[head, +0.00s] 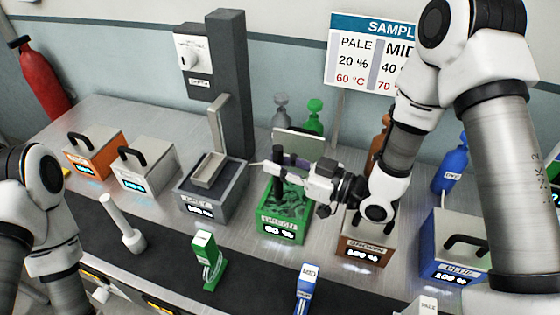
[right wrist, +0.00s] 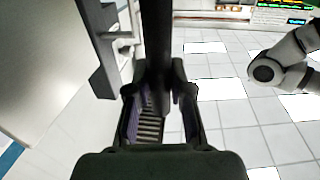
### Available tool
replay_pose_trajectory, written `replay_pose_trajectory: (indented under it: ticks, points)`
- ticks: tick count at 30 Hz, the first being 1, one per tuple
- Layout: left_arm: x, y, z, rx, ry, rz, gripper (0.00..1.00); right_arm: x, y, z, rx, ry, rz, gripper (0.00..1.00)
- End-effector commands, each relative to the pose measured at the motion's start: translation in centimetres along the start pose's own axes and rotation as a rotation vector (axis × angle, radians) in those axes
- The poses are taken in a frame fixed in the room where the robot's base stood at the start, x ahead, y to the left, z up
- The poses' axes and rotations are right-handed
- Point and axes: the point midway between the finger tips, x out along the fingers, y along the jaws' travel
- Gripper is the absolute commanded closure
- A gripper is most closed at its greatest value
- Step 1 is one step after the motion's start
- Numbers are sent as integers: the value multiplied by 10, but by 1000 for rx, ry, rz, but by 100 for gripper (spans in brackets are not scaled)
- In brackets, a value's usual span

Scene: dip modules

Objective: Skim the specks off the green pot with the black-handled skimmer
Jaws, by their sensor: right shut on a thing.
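The green pot (head: 262,213) is an open box near the middle of the bench in the head view, with a lit display on its front and dark and pale patches on its green contents. My right gripper (head: 284,165) reaches in from the right above the pot. It is shut on the upright black handle of the skimmer (head: 279,182), which also stands between the fingers in the right wrist view (right wrist: 157,45). The skimmer's lower end is hidden at or in the pot, and I cannot tell how deep it is. My left arm shows at the left edge, but its gripper is out of view.
A grey station (head: 210,205) with a tray and tall column stands left of the pot. A brown box (head: 365,248) and a blue box (head: 440,262) stand to the right. Orange (head: 92,158) and white (head: 143,172) boxes are at left. Green and blue holders stand in front.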

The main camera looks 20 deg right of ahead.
Motion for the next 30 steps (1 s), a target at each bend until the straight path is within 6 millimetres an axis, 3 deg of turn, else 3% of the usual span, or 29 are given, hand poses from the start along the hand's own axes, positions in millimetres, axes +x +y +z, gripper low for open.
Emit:
replay_pose_trajectory:
  ticks: [16,30]
  points:
    - [-4,0,0,0,0,0,0,-30,5,-1,1,1,1,100]
    - [-3,0,0,0,0,0,0,-28,10,0,-2,1,-1,100]
